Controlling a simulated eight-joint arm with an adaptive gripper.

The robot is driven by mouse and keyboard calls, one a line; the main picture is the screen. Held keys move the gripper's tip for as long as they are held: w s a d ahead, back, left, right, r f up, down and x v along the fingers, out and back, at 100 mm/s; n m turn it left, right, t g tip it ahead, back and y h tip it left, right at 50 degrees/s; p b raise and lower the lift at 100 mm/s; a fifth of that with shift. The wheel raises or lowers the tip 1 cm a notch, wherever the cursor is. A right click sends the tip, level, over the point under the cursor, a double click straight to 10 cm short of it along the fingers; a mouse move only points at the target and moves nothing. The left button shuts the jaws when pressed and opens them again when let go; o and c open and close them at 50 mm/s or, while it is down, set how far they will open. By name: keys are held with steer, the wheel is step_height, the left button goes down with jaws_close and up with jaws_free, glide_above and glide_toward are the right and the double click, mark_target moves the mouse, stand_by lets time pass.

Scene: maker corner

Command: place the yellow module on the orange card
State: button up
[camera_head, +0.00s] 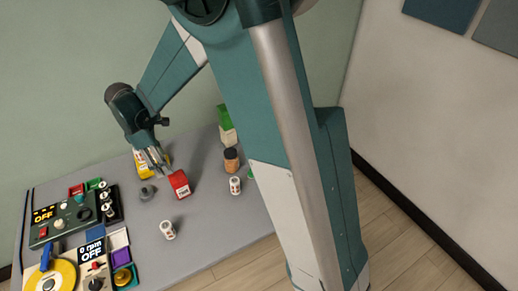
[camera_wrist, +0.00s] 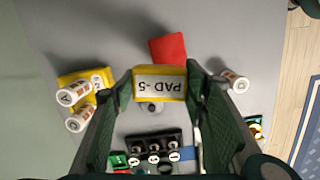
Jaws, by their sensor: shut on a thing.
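My gripper (camera_wrist: 160,88) is shut on a yellow block labelled "PAD -5" (camera_wrist: 160,83), the yellow module, held between its two fingers in the wrist view. In the head view my gripper (camera_head: 157,168) is over the back part of the grey table, and the held block cannot be told apart there from other yellow near the fingers. I cannot make out an orange card in either view.
A red box (camera_head: 180,184) and a grey knob (camera_head: 147,191) stand near my gripper. A black rack (camera_head: 112,205) and control panels fill the table's left. Its front middle is mostly clear around a white cylinder (camera_head: 167,230).

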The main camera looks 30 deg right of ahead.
steer(key=w+d+n, duration=0.2)
steer(key=d, duration=4.1)
steer(key=shift+w+a+f+p, duration=0.1)
steer(key=shift+f+p, duration=0.1)
steer(key=shift+f, duration=1.05)
steer(key=shift+a+f+p, duration=0.1)
steer(key=shift+f+p, duration=0.1)
steer(key=shift+f, duration=1.05)
steer(key=shift+f, duration=0.1)
steer(key=shift+f+b, duration=0.5)
steer(key=shift+f, duration=2.5)
steer(key=shift+f+b, duration=0.35)
steer(key=shift+f, duration=1.55)
steer(key=shift+f, duration=0.2)
